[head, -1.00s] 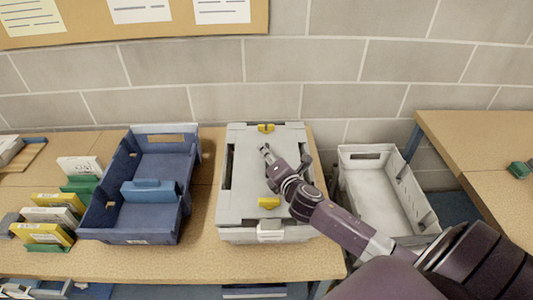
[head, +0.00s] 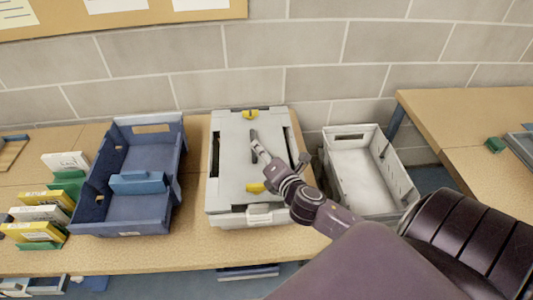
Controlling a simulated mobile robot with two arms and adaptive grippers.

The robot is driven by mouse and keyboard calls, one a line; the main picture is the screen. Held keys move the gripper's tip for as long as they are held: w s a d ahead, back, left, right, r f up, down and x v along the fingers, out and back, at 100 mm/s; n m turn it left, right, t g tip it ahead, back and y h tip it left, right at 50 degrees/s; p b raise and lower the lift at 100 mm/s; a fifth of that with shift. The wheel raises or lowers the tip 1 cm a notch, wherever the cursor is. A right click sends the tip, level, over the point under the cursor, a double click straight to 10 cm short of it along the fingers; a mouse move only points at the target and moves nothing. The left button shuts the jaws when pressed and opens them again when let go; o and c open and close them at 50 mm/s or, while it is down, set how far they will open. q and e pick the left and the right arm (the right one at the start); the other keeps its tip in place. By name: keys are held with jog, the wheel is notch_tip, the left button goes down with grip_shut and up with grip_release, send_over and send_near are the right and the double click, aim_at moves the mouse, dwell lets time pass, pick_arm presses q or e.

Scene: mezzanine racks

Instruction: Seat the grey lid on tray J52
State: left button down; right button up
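The grey lid (head: 230,170) lies over the top of a pale tray (head: 240,220) on the wooden table. It has a yellow latch at the far edge (head: 249,114) and another at the near edge (head: 256,187). Dark gaps show along the left and right sides, and I cannot tell if the lid sits fully down. No J52 label is readable. My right gripper (head: 254,137) is over the middle of the lid, its arm coming in from the lower right. Its fingers are seen edge-on, so their opening and any contact are unclear. My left gripper is out of view.
A blue bin (head: 120,228) holding a smaller blue block (head: 138,182) stands left of the tray. Yellow and white boxes (head: 35,231) stand farther left. An empty white bin (head: 400,190) is at the right, beside another table (head: 460,120). A block wall closes off the back.

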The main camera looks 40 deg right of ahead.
jog(key=shift+p+v, duration=0.4)
jog(key=shift+v, duration=1.7)
jog(key=shift+f, duration=0.1)
